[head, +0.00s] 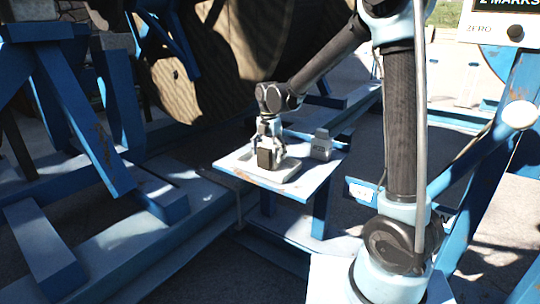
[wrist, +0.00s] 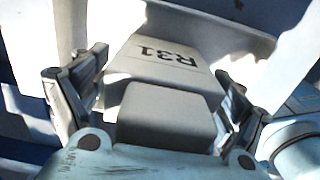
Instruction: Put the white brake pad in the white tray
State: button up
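A gap shows at the left finger; the right finger is very close, and contact there is unclear. In the head view my gripper (head: 267,160) points down at the white tray (head: 240,166), on a small blue-edged table. The fingers largely hide the block there. White tray edges also show in the wrist view (wrist: 240,30).
A similar grey-white labelled block (head: 320,146) stands on the table, right of the tray. Blue steel frames (head: 90,140) and a large cable reel (head: 215,70) stand to the left and behind. A display panel (head: 510,25) is at upper right.

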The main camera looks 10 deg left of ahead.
notch_tip(320, 180, up, 12)
jog(key=shift+d+r, duration=0.1)
dwell(0.8)
jog(key=s+d+f+m+t, duration=0.1)
jog(key=s+d+m, duration=0.3)
jog(key=d+m, duration=0.65)
jog(key=s+d+m, duration=0.4)
jog(key=d+m, duration=0.1)
jog(key=d, duration=1.1)
jog(key=s+d+f+m+t, duration=0.1)
jog(key=s+d+f+m, duration=1.2)
jog(key=s+d+m, duration=0.1)
jog(key=shift+s+f+m, duration=0.2)
jog(key=shift+s+m, duration=0.7)
jog(key=shift+m, duration=0.05)
